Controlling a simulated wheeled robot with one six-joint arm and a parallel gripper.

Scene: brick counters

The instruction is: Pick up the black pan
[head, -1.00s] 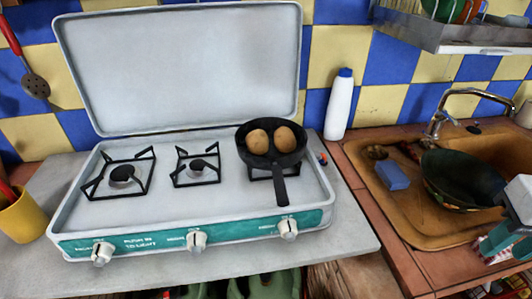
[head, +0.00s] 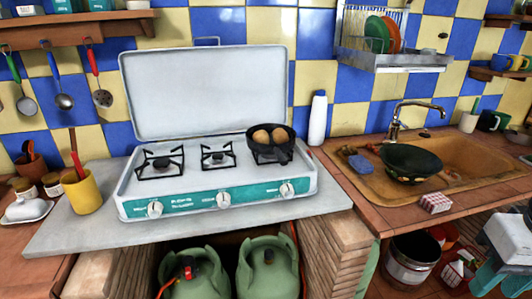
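The black pan (head: 271,149) sits on the right burner of the white camping stove (head: 190,187). It holds two brown, rounded, egg-like things (head: 261,136). Its handle points toward me over the stove's front and is hard to make out at this size. White and teal parts of my arm show at the lower right edge. My gripper's fingers do not show, and nothing of mine is near the pan.
The stove's raised lid (head: 204,92) stands behind the burners. A white bottle (head: 318,118) stands close right of the pan. Further right is a sink (head: 455,165) with a dark bowl (head: 411,162). A yellow cup (head: 82,192) stands left. Green gas cylinders (head: 268,270) are below.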

